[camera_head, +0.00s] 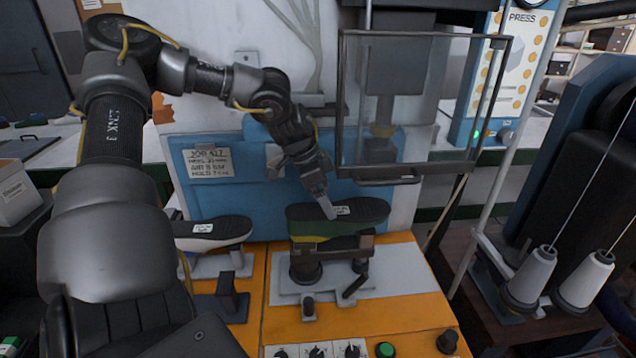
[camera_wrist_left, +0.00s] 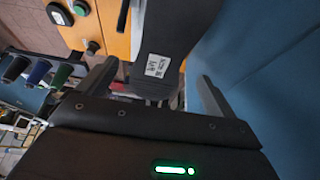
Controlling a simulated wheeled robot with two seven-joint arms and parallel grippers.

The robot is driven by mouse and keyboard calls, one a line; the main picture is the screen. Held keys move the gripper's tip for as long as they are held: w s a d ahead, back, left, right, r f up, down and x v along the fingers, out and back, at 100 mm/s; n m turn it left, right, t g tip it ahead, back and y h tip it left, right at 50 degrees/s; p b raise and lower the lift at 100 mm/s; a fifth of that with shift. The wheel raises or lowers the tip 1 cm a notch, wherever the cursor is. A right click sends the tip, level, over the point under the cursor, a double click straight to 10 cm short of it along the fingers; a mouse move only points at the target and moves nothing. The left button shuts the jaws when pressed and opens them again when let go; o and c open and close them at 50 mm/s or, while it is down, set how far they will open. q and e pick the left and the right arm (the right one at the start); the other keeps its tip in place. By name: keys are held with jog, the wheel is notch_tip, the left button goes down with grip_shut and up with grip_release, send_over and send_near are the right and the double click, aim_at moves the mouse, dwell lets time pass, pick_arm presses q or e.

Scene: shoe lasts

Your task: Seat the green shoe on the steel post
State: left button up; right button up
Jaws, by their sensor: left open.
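The green shoe (camera_head: 315,229) is sole up over the right-hand fixture of the press, its black sole bearing a white label. It lies roughly level; the steel post under it is hidden, so I cannot tell how it sits on it. My left gripper (camera_head: 327,207) comes down over the shoe from behind. In the left wrist view the gripper (camera_wrist_left: 158,70) is open, its fingers on either side of the dark sole (camera_wrist_left: 165,30) and apart from it as far as I can see. My right gripper is not in view.
A white shoe with a black sole (camera_head: 212,244) sits on the left-hand fixture. A clear guard (camera_head: 410,100) hangs raised over the right side. Orange bed (camera_head: 385,310) carries knobs and a green button (camera_head: 385,349). Thread cones (camera_head: 530,275) stand at right.

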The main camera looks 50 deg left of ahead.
pick_arm(q)
jog(key=b+v, duration=0.1)
jog(key=v, duration=0.4)
jog(key=shift+s+a+r, duration=0.1)
jog(key=shift+s+r, duration=0.05)
jog(key=shift+r, duration=0.2)
jog(key=shift+f, duration=0.1)
